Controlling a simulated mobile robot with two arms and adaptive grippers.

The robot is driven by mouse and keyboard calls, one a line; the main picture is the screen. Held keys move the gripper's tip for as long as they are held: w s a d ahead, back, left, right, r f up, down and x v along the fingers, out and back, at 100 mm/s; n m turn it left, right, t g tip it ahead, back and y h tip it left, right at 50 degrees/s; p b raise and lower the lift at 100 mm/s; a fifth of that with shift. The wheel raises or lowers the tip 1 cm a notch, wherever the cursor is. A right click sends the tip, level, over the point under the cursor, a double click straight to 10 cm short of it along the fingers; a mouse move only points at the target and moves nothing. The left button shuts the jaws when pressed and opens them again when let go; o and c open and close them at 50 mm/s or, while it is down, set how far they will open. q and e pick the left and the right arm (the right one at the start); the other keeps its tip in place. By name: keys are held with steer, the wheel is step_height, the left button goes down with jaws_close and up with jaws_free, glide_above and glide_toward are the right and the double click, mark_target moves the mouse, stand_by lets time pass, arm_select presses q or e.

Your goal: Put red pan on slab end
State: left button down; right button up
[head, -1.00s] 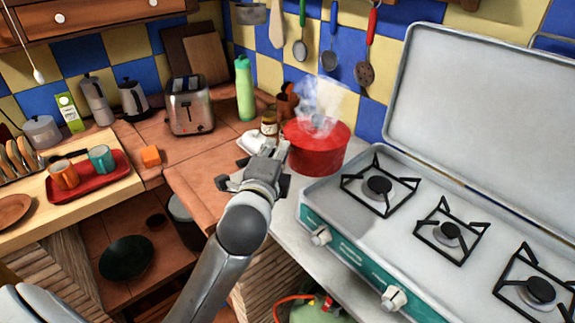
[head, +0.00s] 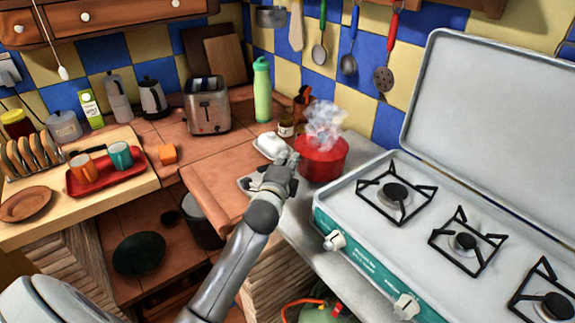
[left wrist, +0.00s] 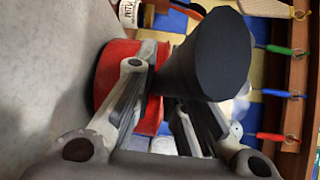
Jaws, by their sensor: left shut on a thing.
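The red pan (head: 322,160), with steam rising from it, is at the back of the grey slab (head: 330,258), just left of the camping stove. Whether its base touches the slab is hard to tell. My left gripper (head: 284,172) is at the pan's near left side. In the left wrist view, my left gripper (left wrist: 160,98) is shut on the pan's dark handle (left wrist: 212,58), with the red pan side (left wrist: 112,72) just beyond the fingers. The head view hides the handle behind the gripper. My right gripper is not in view.
The stove (head: 385,265) with its raised lid (head: 490,120) borders the slab on the right. A white butter dish (head: 270,145), a small jar (head: 285,128) and a green bottle (head: 262,90) stand close left of the pan. Utensils hang on the wall above.

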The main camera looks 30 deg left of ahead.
arm_select(q)
steer(key=shift+f, duration=0.4)
steer(key=c, duration=1.9)
jaws_free()
steer(key=shift+f, duration=0.3)
steer(key=shift+c, duration=0.2)
steer(key=o, duration=0.5)
steer(key=shift+r, duration=0.1)
steer(key=shift+c, duration=0.2)
steer(key=shift+r, duration=0.1)
steer(key=b+v, duration=0.1)
steer(key=v, duration=1.1)
steer(key=shift+s, duration=0.1)
